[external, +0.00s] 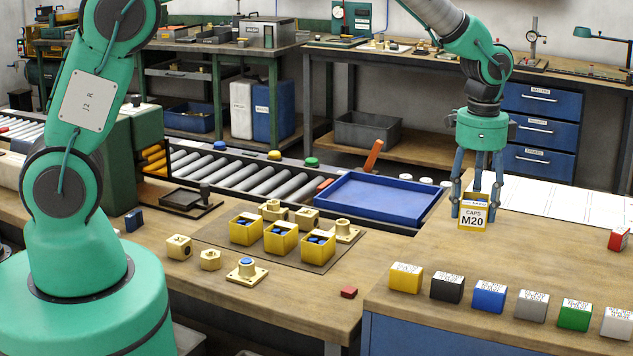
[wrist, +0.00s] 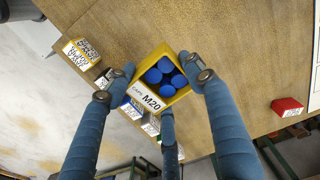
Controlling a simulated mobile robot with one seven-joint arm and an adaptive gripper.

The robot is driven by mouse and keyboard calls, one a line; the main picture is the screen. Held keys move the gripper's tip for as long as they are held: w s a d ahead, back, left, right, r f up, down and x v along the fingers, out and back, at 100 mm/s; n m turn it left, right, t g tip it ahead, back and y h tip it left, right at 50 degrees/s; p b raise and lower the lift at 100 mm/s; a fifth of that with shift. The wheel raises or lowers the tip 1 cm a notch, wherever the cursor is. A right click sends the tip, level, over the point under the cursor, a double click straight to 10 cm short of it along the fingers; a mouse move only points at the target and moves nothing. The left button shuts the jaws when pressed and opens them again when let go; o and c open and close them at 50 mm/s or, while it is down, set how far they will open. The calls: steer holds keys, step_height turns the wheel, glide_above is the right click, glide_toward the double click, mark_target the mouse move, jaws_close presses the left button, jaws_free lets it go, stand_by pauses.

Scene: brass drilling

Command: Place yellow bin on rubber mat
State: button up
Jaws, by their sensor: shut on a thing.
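A yellow bin (external: 472,222) labelled "CAPS M20" is held between the fingers of my gripper (external: 476,205), at the left part of the right bench. In the wrist view the bin (wrist: 150,97) holds several blue caps, and the fingers of my gripper (wrist: 158,68) close around its sides. I cannot tell whether its base touches the bench. The dark-edged mat (external: 318,266) lies on the left bench. Three other yellow bins with blue contents stand on it in a row: the left (external: 245,232), the middle (external: 281,240) and the right one (external: 313,248).
Brass fittings stand behind the bins, one flanged (external: 344,231). More brass parts (external: 210,260) and a capped flange (external: 247,271) lie in front. Coloured blocks (external: 489,298) line the right bench's front. A red block (external: 348,292) sits nearby.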

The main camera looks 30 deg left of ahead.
steer(key=w+a+f+n+p, duration=0.15)
steer(key=w+a, duration=0.25)
steer(key=a, duration=0.5)
steer(key=w+a+f+n+p, duration=0.1)
steer(key=w+a+n, duration=0.3)
steer(key=a, duration=0.6)
steer(key=n+p, duration=0.6)
steer(key=n, duration=0.5)
glide_above(216, 230)
step_height(216, 230, down, 5)
steer(key=shift+d+r+m, duration=0.1)
steer(key=shift+r+m, duration=0.05)
steer(key=shift+m, duration=0.1)
steer(key=shift+f, duration=3.15)
steer(key=shift+f, duration=0.1)
steer(key=shift+f, duration=1.75)
